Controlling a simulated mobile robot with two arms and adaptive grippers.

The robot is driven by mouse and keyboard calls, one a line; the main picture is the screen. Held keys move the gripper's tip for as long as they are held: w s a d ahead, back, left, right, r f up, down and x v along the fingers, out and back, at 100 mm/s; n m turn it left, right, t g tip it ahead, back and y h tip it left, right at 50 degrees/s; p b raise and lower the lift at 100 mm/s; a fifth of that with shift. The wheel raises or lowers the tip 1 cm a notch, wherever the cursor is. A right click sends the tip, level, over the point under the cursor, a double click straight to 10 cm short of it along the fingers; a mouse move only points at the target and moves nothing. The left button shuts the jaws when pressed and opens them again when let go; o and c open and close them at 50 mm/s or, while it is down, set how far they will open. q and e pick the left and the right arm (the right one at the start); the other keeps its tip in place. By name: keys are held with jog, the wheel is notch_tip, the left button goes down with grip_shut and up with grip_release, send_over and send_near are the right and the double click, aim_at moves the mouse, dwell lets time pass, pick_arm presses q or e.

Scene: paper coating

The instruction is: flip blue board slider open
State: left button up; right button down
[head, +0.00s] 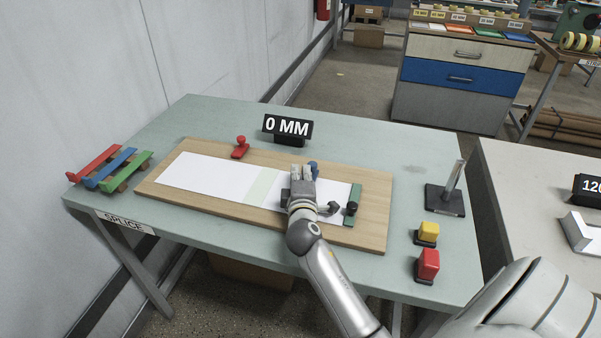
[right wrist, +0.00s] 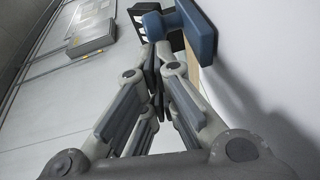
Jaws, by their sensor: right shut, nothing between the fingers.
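The wooden board (head: 160,193) lies on the green table with a long white sheet (head: 215,180) on it. A blue slider (head: 314,167) stands at the board's far edge, partly hidden behind my right gripper (head: 303,172). In the right wrist view the blue slider (right wrist: 197,28) is a blue knob just beyond the fingertips. My right gripper (right wrist: 158,52) is shut and empty, with its fingertips close beside the blue slider; I cannot tell whether they touch. My left gripper is not in view.
A red knob (head: 241,147) stands at the board's far edge, and a green bar with a dark knob (head: 352,208) at its right end. Behind is a "0 MM" sign (head: 287,128). Colored bars (head: 110,168) lie left; yellow (head: 428,233) and red (head: 428,264) blocks stand right.

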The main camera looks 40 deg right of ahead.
jog(key=w+d, duration=0.4)
jog(key=d, duration=0.1)
jog(key=shift+d, duration=0.1)
jog(key=shift+r, duration=0.1)
dwell(0.3)
